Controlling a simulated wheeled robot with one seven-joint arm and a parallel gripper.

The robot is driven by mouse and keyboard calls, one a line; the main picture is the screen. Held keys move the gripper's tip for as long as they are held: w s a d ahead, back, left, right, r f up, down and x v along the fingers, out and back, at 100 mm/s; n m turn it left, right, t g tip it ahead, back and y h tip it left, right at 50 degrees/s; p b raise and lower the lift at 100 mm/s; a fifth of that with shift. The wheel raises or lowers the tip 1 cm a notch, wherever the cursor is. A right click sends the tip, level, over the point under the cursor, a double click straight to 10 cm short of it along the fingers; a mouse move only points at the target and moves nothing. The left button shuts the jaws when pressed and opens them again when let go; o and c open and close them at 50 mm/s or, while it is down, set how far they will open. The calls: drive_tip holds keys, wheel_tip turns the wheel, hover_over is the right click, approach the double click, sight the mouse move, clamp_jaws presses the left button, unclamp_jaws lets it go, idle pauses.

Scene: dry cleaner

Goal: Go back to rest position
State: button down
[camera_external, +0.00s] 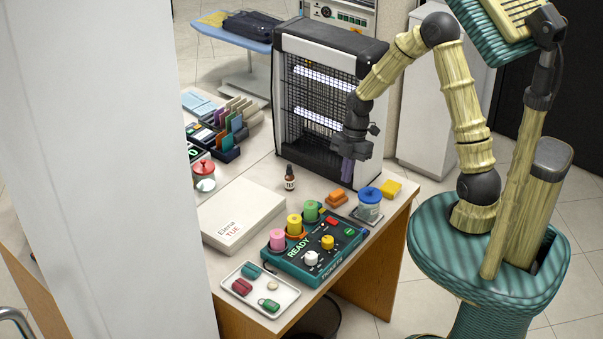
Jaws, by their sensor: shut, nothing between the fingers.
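My gripper (347,171) points downward in front of the black cage with lit tubes, above the back right part of the counter. Its fingers are shut with nothing between them. My arm arches up and over from the base at the right.
The counter (305,179) holds a small dark bottle (289,178), a white box (240,215), a teal control panel (290,262) with coloured spools, a white tray (247,301) and a yellow sponge (391,188). The black cage (300,130) stands close behind my gripper. A pale wall blocks the left.

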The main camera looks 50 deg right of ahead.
idle(0.4)
drive_tip(key=s+d+r+m+t+h, duration=0.2)
drive_tip(key=s+r+m, duration=0.5)
drive_tip(key=m, duration=1.1)
drive_tip(key=shift+s+d+r+t+h, duration=0.15)
drive_tip(key=shift+s+t+h, duration=0.5)
drive_tip(key=shift+s, duration=0.3)
idle(1.8)
